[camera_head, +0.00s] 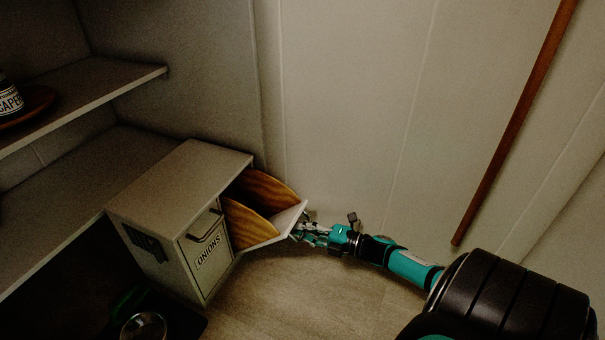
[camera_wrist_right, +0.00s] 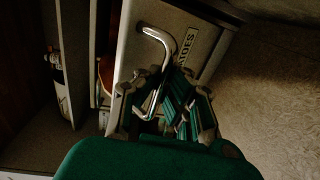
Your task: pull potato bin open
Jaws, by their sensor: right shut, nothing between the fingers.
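The potato bin (camera_head: 280,232) is the far bin of the pale cabinet (camera_head: 187,180). It is tilted out, with its wooden sides showing and a gap above its front. In the right wrist view its front (camera_wrist_right: 185,40) carries a curved metal handle (camera_wrist_right: 167,50) and a label whose last letters show. My right gripper (camera_head: 303,229) is at the outer side of this front. In the right wrist view my right gripper (camera_wrist_right: 160,92) is shut with its fingers by the handle's lower end; contact is unclear. My left gripper is out of view.
The onions bin (camera_head: 209,261), beside the potato bin, is closed. Shelves (camera_head: 85,98) are at left, with a labelled jar (camera_head: 8,99) on a wooden tray. A wall stands close behind the bin. Floor (camera_head: 300,285) is clear in front.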

